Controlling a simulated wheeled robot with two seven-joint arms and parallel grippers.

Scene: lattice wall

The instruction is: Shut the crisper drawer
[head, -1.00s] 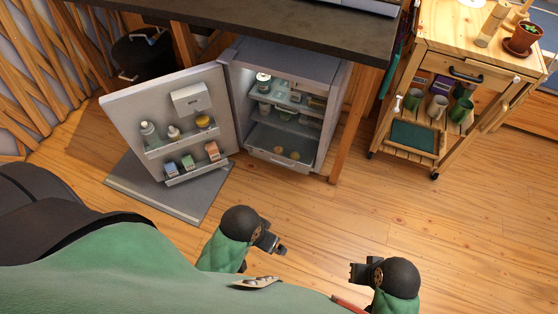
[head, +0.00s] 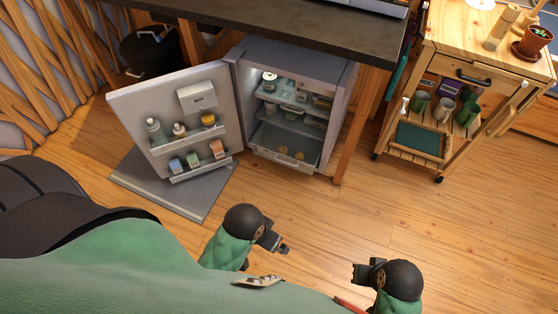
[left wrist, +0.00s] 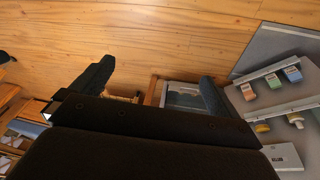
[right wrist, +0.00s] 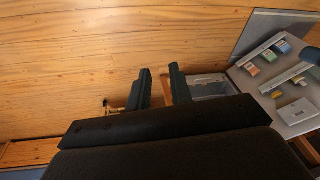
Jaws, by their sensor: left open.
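The crisper drawer (head: 282,160) is the clear-fronted bin at the bottom of the open fridge (head: 345,95). It holds a few small yellowish items. Its front sits around the fridge's front edge; how far out it stands is hard to tell. My left gripper (head: 285,249) is open and empty, in front of the fridge and apart from it. The drawer area also shows between its fingers in the left wrist view (left wrist: 185,99). My right gripper (head: 355,273) is empty, its fingers parted by a narrow gap, farther right and well apart from the drawer.
The fridge door (head: 135,110) stands open to the left, its shelves holding bottles and cartons, above a grey mat (head: 195,202). A dark counter (head: 290,30) overhangs the fridge, with a wooden leg (head: 350,145) at its right. A wooden cart (head: 440,70) stands right. The floor before the fridge is clear.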

